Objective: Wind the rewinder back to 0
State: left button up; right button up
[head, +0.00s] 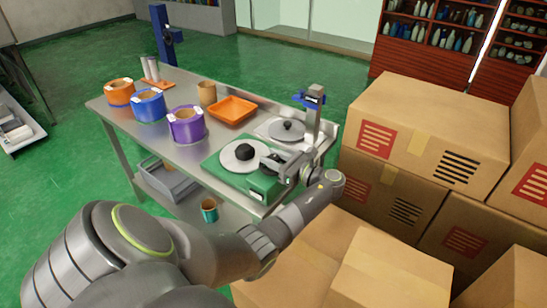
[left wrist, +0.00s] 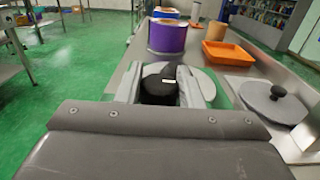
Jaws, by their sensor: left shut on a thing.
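The rewinder stands on the table's near right part, with a green base (head: 263,186), a white disc (head: 230,161) and a black hub (head: 244,152) on the disc. My left gripper (head: 279,168) reaches over the right side of the base and is shut on a black knob. In the left wrist view the black knob (left wrist: 158,90) sits between the two grey fingers, with the white disc (left wrist: 203,84) behind them. The gripper partly hides the knob in the head view, and any scale or number is too small to read. My right gripper is in neither view.
A grey round plate with a knob (head: 287,131) and a grey post with blue parts (head: 313,108) stand beyond the rewinder. Purple (head: 187,128), blue (head: 150,108) and orange rolls, plus an orange tray (head: 233,109), are farther left. Cardboard boxes (head: 425,120) crowd the right.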

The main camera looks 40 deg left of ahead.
aim_at(278, 160)
pick_arm(q)
jog(key=o, duration=1)
jog(key=shift+a, duration=0.1)
jog(key=shift+c, duration=0.2)
jog(key=d, duration=0.2)
jog(key=d+b, duration=0.1)
jog(key=d, duration=0.2)
jog(key=w+d, duration=0.1)
jog(key=d, duration=0.1)
jog(key=shift+d, duration=0.25)
